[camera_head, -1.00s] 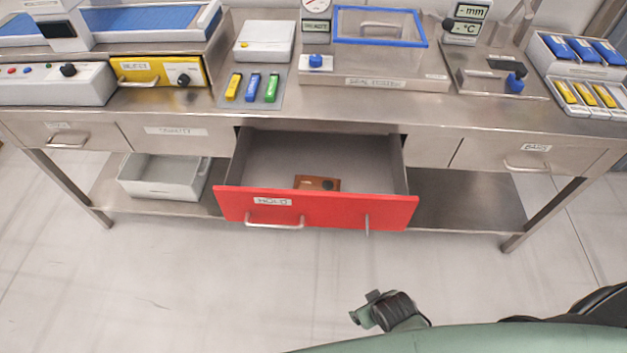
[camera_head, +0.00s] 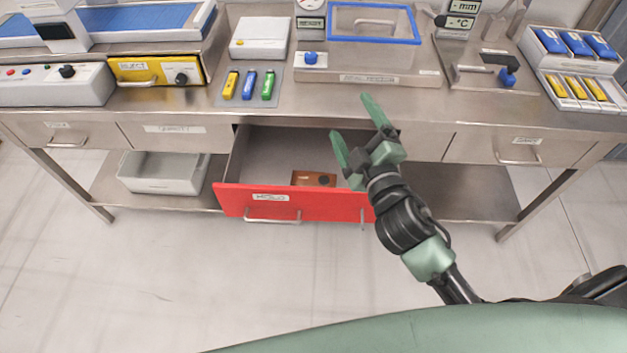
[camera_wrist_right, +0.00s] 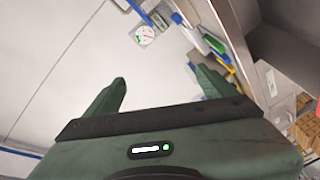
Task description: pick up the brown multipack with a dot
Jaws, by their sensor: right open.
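The brown multipack (camera_head: 313,179) lies inside the open red-fronted drawer (camera_head: 285,206), against the inner side of its front. A dark dot shows on the pack's right part. My right gripper (camera_head: 354,123) is open and empty, up and to the right of the pack, in front of the drawer's right side. Its two green fingers point up and left in the head view. In the right wrist view my right gripper (camera_wrist_right: 160,84) has its fingers spread with nothing between them. My left gripper is not in view.
The steel bench top (camera_head: 200,105) above the drawer holds yellow, blue and green sticks, a blue-rimmed clear box (camera_head: 374,38) and gauges. A grey bin (camera_head: 160,173) stands on the lower shelf at left. The floor in front is clear.

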